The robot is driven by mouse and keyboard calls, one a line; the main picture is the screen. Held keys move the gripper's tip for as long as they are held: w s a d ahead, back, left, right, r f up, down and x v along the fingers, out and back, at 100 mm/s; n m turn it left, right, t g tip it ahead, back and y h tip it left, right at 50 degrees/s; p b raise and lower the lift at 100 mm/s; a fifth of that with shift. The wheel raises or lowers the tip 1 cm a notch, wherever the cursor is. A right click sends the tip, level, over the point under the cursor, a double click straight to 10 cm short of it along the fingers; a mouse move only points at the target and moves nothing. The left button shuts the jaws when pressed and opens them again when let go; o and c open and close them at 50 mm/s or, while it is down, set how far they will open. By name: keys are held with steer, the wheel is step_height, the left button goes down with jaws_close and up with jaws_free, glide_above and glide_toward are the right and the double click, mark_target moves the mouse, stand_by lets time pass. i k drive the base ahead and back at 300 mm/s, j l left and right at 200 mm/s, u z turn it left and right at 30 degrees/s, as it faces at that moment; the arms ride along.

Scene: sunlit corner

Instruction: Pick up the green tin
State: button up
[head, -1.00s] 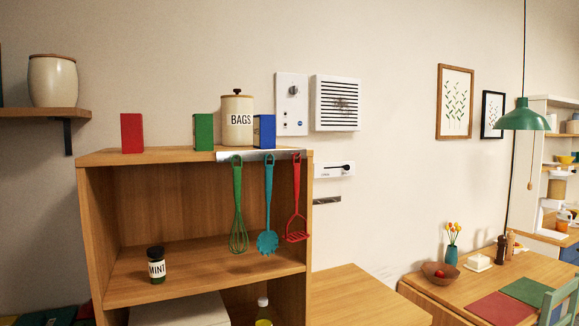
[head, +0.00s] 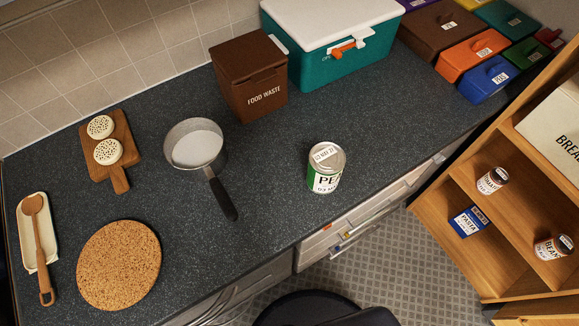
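A tin (head: 325,168) with a green and white label stands upright on the dark worktop (head: 270,190), right of centre in the head view. Its label shows the letters "PE", and its silver lid has a small printed mark. The tin stands apart from other things, near the worktop's front edge. My gripper is not in view.
A saucepan (head: 195,146) stands left of the tin, its black handle towards the front edge. Behind are a brown food waste bin (head: 250,88) and a teal cool box (head: 345,55). A cork mat (head: 118,265) lies front left. An open shelf (head: 455,215) stands right.

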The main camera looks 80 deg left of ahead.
mark_target(327, 160)
steer(key=u, duration=2.6)
steer(key=k+j+u, duration=0.3)
steer(key=i+j, duration=0.05)
steer(key=i, duration=0.05)
